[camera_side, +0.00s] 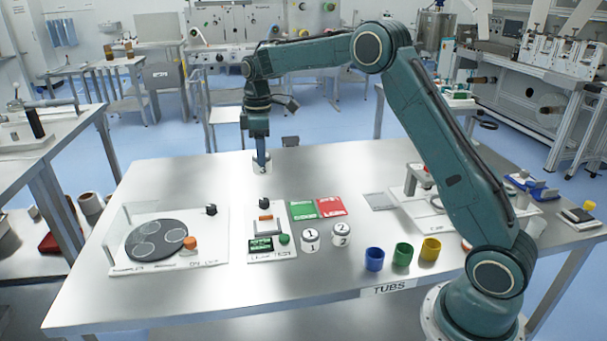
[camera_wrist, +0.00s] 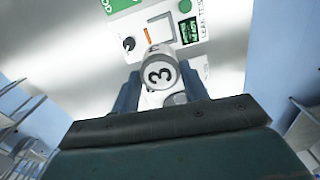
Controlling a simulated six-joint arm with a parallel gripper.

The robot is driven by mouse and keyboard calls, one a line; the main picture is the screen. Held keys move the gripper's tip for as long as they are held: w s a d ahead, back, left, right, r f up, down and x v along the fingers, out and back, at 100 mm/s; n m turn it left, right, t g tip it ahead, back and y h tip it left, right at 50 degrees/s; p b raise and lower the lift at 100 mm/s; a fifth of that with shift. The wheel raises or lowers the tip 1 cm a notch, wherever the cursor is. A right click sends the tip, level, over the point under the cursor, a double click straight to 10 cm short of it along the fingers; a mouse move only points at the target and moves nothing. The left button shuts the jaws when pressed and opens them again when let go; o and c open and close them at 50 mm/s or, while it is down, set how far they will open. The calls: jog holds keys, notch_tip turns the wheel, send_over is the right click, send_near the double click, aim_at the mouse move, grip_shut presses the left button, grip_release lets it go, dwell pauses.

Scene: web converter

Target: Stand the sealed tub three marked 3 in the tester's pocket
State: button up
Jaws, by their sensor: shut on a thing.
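Tub three (camera_side: 262,167) is white with a grey lid marked 3. It also shows in the wrist view (camera_wrist: 158,75), lid towards the camera, held between the fingers. My gripper (camera_side: 261,157) is shut on it near the far edge of the table, behind the leak tester. The tub looks roughly upright; the side view does not clearly show how high it is above the table. The leak tester (camera_side: 254,257) is a white plate with a green display, a green button, a black knob and an orange bar. In the wrist view the tester (camera_wrist: 172,12) lies beyond the tub, and its pocket cannot be made out clearly.
Tubs 1 (camera_side: 310,241) and 2 (camera_side: 342,235) stand right of the tester, below a green pad (camera_side: 303,210) and a red pad (camera_side: 332,206). Blue (camera_side: 374,260), green (camera_side: 402,255) and yellow (camera_side: 430,250) cups stand further right. A plate with a dark disc (camera_side: 157,240) lies left.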

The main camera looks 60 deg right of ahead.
aim_at(263, 172)
notch_tip(263, 172, down, 14)
dwell(0.4)
jog(key=shift+f, duration=0.1)
jog(key=shift+f, duration=2.1)
jog(key=shift+f, duration=0.15)
jog(key=o, duration=0.9)
jog(key=shift+o, duration=0.2)
jog(key=shift+r, duration=6.15)
